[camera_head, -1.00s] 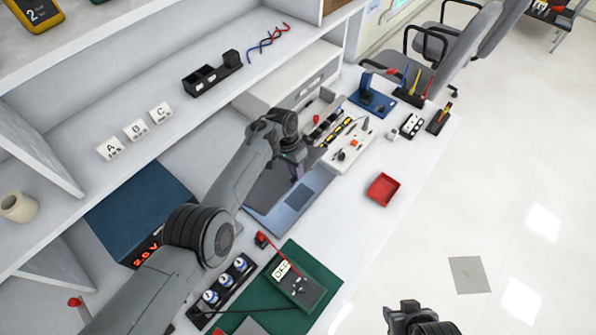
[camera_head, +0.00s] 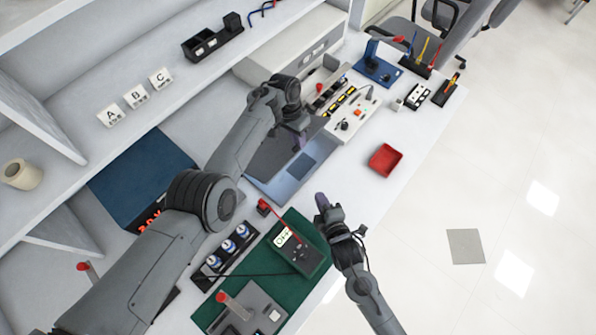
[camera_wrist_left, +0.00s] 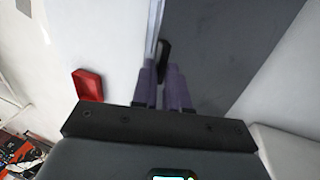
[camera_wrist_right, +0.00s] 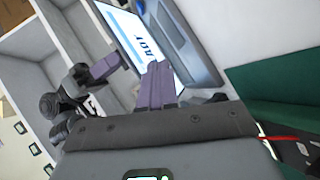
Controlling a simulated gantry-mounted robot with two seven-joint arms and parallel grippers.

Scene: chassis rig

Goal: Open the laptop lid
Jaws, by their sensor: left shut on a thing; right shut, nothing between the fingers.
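The laptop (camera_head: 293,181) lies on the bench with its lid raised at an angle. Its lit screen (camera_wrist_right: 150,38) shows in the right wrist view. My left gripper (camera_head: 303,143) is shut on the edge of the laptop lid; the lid's dark back (camera_wrist_left: 215,50) fills much of the left wrist view, its edge running between the fingers (camera_wrist_left: 160,88). In the right wrist view the left fingers (camera_wrist_right: 106,66) meet the screen's side. My right gripper (camera_head: 321,200) is shut and empty, apart from the laptop, near its front corner. Its fingers (camera_wrist_right: 158,86) are together.
A red tray (camera_head: 385,160) lies right of the laptop, with a component board (camera_head: 352,120) behind. A green mat (camera_head: 315,232) holding a meter (camera_head: 300,255) is at the front, beside a strip with round dials (camera_head: 228,246). Bench is clear between tray and laptop.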

